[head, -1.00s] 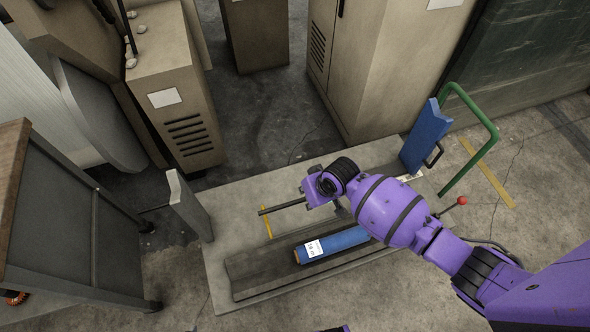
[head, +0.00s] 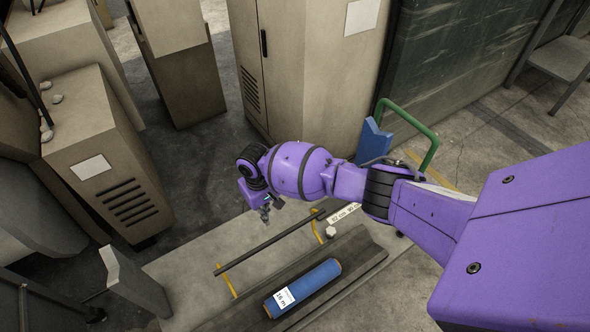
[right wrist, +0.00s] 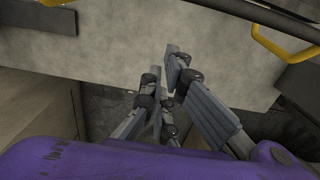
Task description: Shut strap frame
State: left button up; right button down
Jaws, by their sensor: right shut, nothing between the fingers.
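A green tube frame (head: 408,117) stands upright at the far right end of the platform, its lower part hidden behind my right arm. It is the likeliest strap frame, but I cannot tell for sure. A blue post (head: 372,142) stands beside it, partly covered by the arm. My right gripper (head: 265,213) hangs over the platform's back edge, left of the frame and apart from it. In the right wrist view its fingers (right wrist: 168,72) are together and empty. My left gripper is out of view.
A dark rod (head: 262,246) lies along the grey platform (head: 180,270), with yellow pieces by it. A blue roll (head: 318,280) with a white label lies in a dark trough (head: 372,258) in front. Beige cabinets (head: 325,60) stand behind.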

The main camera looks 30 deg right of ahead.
jog(key=s, duration=0.2)
jog(key=s+p, duration=0.1)
jog(key=shift+s+f, duration=0.3)
dwell(0.3)
